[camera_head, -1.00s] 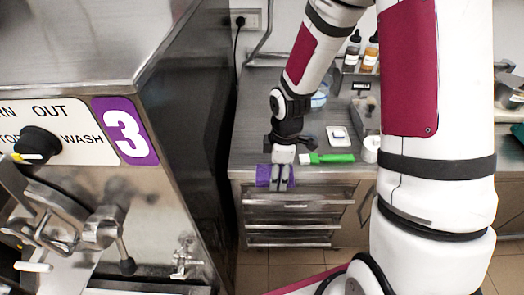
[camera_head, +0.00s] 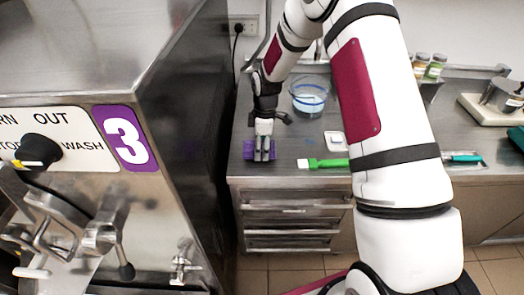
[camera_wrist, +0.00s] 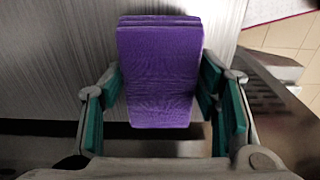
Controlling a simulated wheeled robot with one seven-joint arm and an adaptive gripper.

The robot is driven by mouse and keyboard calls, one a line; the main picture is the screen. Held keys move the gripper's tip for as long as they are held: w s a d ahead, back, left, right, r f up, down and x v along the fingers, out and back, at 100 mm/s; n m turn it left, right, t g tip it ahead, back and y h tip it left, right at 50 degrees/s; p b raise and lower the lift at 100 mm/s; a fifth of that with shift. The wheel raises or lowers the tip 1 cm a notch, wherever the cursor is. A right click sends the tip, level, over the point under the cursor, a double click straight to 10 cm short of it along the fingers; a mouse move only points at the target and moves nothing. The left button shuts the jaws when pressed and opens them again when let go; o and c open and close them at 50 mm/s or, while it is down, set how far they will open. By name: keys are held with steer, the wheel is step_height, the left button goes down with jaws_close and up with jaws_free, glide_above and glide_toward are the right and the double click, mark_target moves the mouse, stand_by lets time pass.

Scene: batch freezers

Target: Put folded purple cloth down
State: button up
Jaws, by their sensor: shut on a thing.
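The folded purple cloth (camera_head: 249,151) shows on both sides of my gripper's fingers, over the left end of the steel counter near its front edge. My gripper (camera_head: 264,158) points down and is shut on the cloth. In the wrist view the cloth (camera_wrist: 160,75) is a thick folded block between the teal-padded fingers (camera_wrist: 163,118), with brushed steel behind it. I cannot tell whether the cloth touches the counter.
A green-handled brush (camera_head: 328,163) lies right of my gripper. A small white dish (camera_head: 335,141) and a clear bowl (camera_head: 309,98) stand behind it. Freezer 3 (camera_head: 185,110) borders the left. Drawers (camera_head: 291,225) are below. Bare counter (camera_head: 290,140) shows just right of the cloth.

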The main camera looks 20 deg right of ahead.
steer(key=shift+f, duration=1.05)
steer(key=shift+f, duration=0.15)
steer(key=o, duration=1)
